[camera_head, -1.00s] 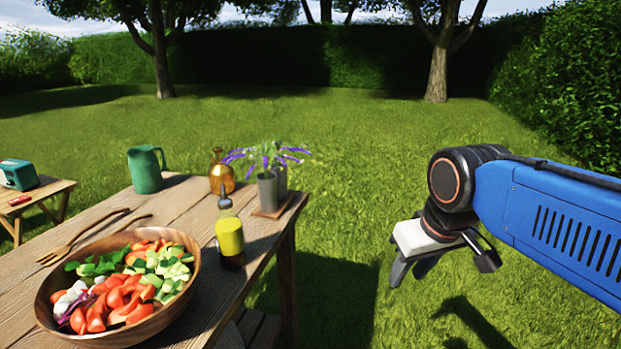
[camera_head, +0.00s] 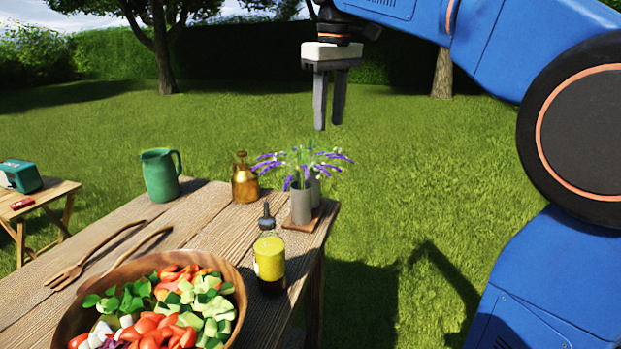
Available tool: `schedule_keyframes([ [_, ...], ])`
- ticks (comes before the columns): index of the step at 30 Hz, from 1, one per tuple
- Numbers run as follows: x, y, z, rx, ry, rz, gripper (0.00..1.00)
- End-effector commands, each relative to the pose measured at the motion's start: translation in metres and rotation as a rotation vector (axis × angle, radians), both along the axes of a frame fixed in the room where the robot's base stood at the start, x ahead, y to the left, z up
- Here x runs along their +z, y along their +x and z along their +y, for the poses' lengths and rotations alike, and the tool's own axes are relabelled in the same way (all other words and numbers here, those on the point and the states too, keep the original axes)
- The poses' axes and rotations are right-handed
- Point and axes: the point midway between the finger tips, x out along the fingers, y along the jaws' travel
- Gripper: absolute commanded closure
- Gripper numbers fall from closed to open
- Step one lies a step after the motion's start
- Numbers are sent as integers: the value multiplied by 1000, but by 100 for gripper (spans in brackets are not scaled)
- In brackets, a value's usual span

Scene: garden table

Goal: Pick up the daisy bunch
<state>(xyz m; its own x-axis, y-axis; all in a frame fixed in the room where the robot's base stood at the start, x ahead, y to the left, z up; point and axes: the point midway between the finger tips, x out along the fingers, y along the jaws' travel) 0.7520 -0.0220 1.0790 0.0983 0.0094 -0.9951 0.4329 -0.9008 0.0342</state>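Small white blooms, which look like the daisy bunch (camera_head: 309,154), show among purple flowers (camera_head: 272,163) at the table's far right corner. The two bunches overlap, so I cannot clearly separate their stems. My gripper (camera_head: 329,124) hangs above the flowers in the picture, fingers pointing down. A narrow gap shows between its fingers, and nothing is held.
A brass bottle (camera_head: 245,183) and a green jug (camera_head: 161,176) stand left of the vases. A yellow dressing bottle (camera_head: 269,258) is nearer, by a salad bowl (camera_head: 234,283). Wooden servers (camera_head: 100,253) lie on the table (camera_head: 200,235). Grass is clear to the right.

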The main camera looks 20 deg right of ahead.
Motion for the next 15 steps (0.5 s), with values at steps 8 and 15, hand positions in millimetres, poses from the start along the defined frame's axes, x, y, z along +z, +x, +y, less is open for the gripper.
schedule_keyframes([
  [8,34,51,16,94,-12,64,67],
  [15,45,70,23,135,-16,94,67],
])
